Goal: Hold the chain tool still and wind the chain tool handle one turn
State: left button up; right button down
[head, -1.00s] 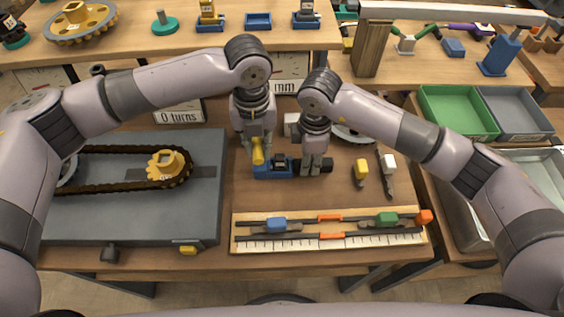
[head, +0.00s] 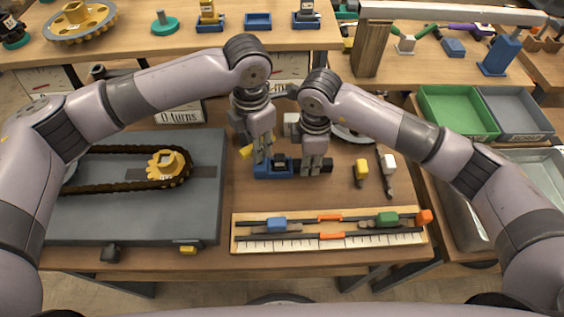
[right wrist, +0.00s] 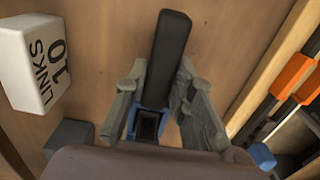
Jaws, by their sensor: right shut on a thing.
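The chain tool (head: 285,172) is a small blue body with black parts, lying on the middle table; a black bar reaches out on its right. My right gripper (head: 316,165) is shut on that bar. In the right wrist view the black bar (right wrist: 168,45) runs between the fingers, with the blue body below it. The yellow chain tool handle (head: 246,152) shows only in part at the tool's left end. My left gripper (head: 263,155) points down over the tool's left end, just right of the visible yellow; whether its fingers grip anything is unclear.
A grey board (head: 205,205) with a chain loop (head: 110,187) and yellow sprocket lies left. A wooden rack (head: 330,243) with a scale lies in front. A yellow-topped piece (head: 361,172) stands right of the tool. A white "LINKS 10" block (right wrist: 38,60) shows in the right wrist view.

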pick_arm(q)
jog(key=o, duration=0.5)
jog(key=shift+s+d, duration=0.2)
jog(key=shift+r, duration=0.15)
jog(key=shift+r, duration=2.45)
jog(key=shift+w, duration=0.1)
jog(key=shift+a, duration=0.1)
jog(key=shift+c, duration=0.6)
